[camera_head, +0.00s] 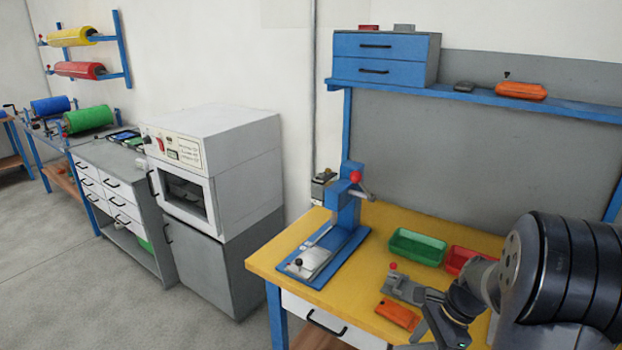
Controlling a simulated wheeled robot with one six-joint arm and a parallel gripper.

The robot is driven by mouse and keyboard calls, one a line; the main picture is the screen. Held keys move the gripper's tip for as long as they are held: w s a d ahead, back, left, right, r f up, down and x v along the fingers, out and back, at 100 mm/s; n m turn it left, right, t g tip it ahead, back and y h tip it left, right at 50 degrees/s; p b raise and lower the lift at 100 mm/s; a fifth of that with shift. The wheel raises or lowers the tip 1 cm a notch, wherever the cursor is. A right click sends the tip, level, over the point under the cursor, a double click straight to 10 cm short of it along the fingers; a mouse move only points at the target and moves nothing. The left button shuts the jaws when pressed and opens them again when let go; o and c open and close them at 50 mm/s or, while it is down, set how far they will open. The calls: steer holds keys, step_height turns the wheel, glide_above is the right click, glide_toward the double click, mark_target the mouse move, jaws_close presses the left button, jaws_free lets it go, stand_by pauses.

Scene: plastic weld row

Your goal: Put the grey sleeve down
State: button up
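My gripper (432,335) is at the lower right, low over the front right part of the yellow table (375,222). My arm comes in from the right edge and hides part of the table there. The gripper is dark and small in this view, and its fingertips run toward the bottom edge, so I cannot tell whether it is open or shut. I cannot make out a grey sleeve, in the gripper or on the table. A grey fixture (404,287) with a red knob stands just behind the gripper. An orange flat piece (397,314) lies left of the gripper.
A blue press (349,215) stands on the table's left part. A green bin (417,246) and a red bin (459,258) sit behind the fixture. A blue shelf (450,96) runs above. A white oven (215,160) stands left. Bare tabletop lies between press and fixture.

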steer(key=w+a+f+n+g+h, duration=0.4)
steer(key=a+f+n, duration=0.5)
steer(key=n, duration=0.8)
steer(key=shift+w+f+h, duration=0.15)
steer(key=shift+f+h, duration=0.1)
steer(key=shift+h, duration=0.05)
